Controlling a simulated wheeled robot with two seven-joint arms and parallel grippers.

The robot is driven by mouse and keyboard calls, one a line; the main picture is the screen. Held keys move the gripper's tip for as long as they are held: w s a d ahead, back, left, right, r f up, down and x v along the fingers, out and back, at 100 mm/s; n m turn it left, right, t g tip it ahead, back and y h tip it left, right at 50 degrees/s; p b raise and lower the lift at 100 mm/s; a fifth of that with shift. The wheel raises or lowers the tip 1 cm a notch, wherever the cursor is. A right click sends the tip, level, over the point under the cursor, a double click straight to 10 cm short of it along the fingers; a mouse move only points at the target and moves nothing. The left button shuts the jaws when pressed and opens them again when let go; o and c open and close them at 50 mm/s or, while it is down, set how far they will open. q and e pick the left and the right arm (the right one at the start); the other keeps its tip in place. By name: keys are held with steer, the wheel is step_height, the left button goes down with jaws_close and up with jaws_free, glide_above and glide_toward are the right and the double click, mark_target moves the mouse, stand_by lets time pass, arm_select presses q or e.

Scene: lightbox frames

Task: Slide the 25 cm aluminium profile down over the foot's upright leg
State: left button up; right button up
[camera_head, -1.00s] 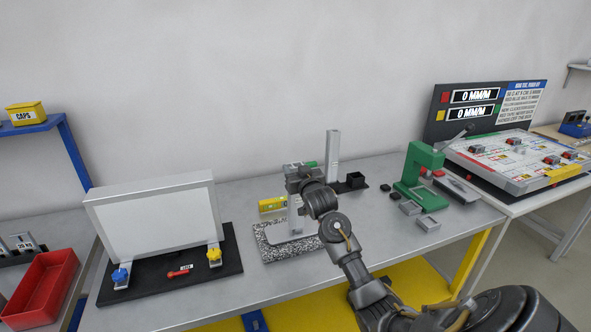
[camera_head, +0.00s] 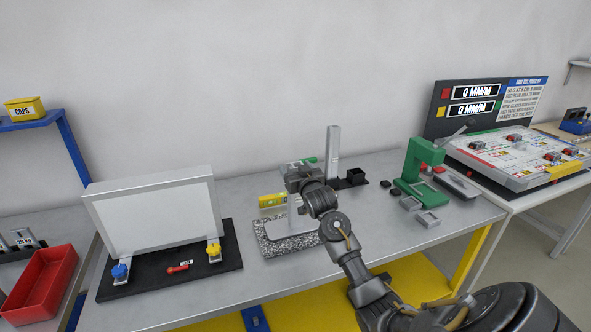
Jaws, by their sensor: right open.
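A tall grey aluminium profile (camera_head: 333,150) stands upright at the back middle of the bench, by a black base. My wrist hides the plate's right part. My left gripper is not in view.
A yellow level (camera_head: 271,201) lies behind the plate. A green press (camera_head: 415,172) with small grey blocks stands to the right. A white panel on a black mat (camera_head: 225,262) stands to the left, beside a red bin (camera_head: 42,284). Bare bench lies between mat and plate.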

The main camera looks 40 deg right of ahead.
steer(key=shift+s+a, duration=0.1)
steer(key=shift+s, duration=0.1)
steer(key=b+v, duration=0.3)
steer(key=v, duration=0.7)
steer(key=shift+s, duration=0.15)
steer(key=shift+a, duration=0.15)
